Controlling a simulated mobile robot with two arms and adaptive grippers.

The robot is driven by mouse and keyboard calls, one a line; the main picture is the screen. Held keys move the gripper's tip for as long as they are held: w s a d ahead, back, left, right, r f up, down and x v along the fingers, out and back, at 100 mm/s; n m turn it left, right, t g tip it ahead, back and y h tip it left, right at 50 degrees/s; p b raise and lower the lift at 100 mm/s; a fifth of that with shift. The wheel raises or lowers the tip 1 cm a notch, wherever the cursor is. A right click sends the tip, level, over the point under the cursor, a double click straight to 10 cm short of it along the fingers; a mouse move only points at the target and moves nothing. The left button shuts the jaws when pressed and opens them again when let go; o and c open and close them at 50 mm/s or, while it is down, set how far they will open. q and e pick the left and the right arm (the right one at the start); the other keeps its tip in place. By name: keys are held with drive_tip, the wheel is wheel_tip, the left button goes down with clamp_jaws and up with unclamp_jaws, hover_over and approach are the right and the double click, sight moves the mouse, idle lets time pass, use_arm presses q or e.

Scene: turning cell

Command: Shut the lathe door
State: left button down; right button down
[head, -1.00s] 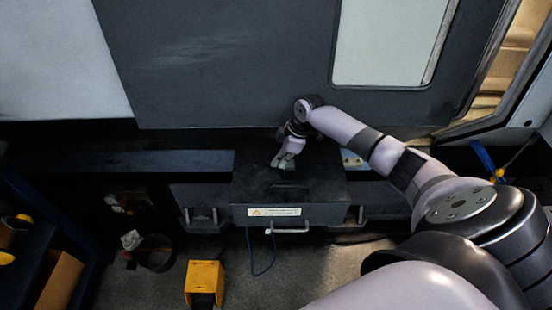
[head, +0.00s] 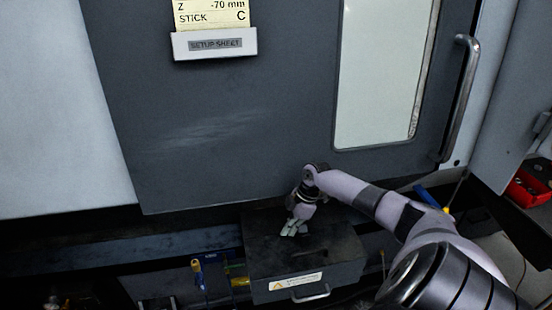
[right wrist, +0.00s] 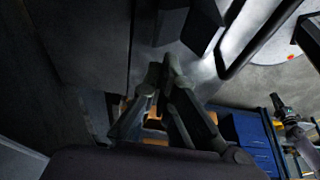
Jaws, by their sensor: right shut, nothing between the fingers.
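The lathe door (head: 240,110) is a dark grey panel with a pale window (head: 385,75). Its upright silver handle (head: 458,100) is near the right edge in the head view. Next to that edge is a light grey panel, and no lit gap shows between them. My right gripper (head: 292,229) is shut and empty, in front of the door's lower part and above a dark box, well left of the handle. Its closed fingers also show in the right wrist view (right wrist: 163,80). My left gripper is not in view.
The dark box (head: 335,280) with a warning label and a bar handle stands below the gripper. A setup sheet holder (head: 214,44) is on the door. A red bin (head: 527,188) is at the far right. Blue drawers (right wrist: 250,138) show in the right wrist view.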

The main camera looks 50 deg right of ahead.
drive_tip(key=shift+s+d, duration=0.8)
drive_tip(key=shift+d, duration=0.35)
drive_tip(key=shift+a+r, duration=0.1)
drive_tip(key=shift+a, duration=0.1)
drive_tip(key=w+a, duration=0.1)
drive_tip(key=w+a+p, duration=0.1)
drive_tip(key=shift+a+r, duration=0.3)
drive_tip(key=shift+r, duration=0.05)
drive_tip(key=b+v, duration=0.1)
drive_tip(key=v, duration=0.8)
drive_tip(key=shift+b, duration=0.35)
drive_tip(key=shift+w+a, duration=0.1)
drive_tip(key=shift+a, duration=0.1)
